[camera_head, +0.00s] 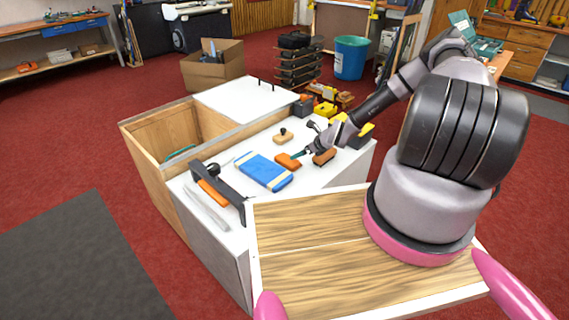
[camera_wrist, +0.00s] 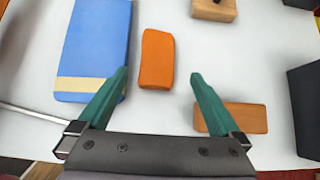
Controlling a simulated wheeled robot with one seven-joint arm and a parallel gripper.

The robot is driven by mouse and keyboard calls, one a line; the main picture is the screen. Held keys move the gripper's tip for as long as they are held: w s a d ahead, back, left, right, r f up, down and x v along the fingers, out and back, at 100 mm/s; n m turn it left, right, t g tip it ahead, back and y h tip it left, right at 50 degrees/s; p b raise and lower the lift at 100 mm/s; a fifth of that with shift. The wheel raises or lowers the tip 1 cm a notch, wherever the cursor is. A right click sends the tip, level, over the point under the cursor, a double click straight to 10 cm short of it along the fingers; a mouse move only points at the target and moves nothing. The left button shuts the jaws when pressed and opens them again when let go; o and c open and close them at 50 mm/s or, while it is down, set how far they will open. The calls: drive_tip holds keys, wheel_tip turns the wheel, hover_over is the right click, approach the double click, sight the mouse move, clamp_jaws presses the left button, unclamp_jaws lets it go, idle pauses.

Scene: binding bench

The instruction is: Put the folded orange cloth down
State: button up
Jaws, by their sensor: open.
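The folded orange cloth (camera_wrist: 157,60) lies on the white bench top (camera_head: 327,178), next to the blue book-like block. In the wrist view it sits ahead of and between the fingertips of my gripper (camera_wrist: 158,78), with clear gaps on both sides. My gripper's green fingers are spread and hold nothing. In the head view the cloth (camera_head: 288,160) shows just left of my gripper (camera_head: 309,151).
A blue block with cream bands (camera_head: 264,171) lies left of the cloth. A brown wooden block (camera_wrist: 236,118) is by the right finger. A wooden piece with a dark knob (camera_head: 283,137) stands behind. A black-and-orange tool (camera_head: 214,191) lies at the left edge.

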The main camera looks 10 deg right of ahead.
sight(286, 158)
drive_tip(key=x, duration=0.5)
drive_tip(key=shift+a+r+x, duration=0.1)
drive_tip(key=shift+x, duration=1.25)
drive_tip(key=shift+a+r+x, duration=0.15)
drive_tip(key=shift+x, duration=1.15)
drive_tip(key=shift+w+r, duration=0.1)
drive_tip(key=shift+w, duration=0.05)
drive_tip(key=c, duration=1.3)
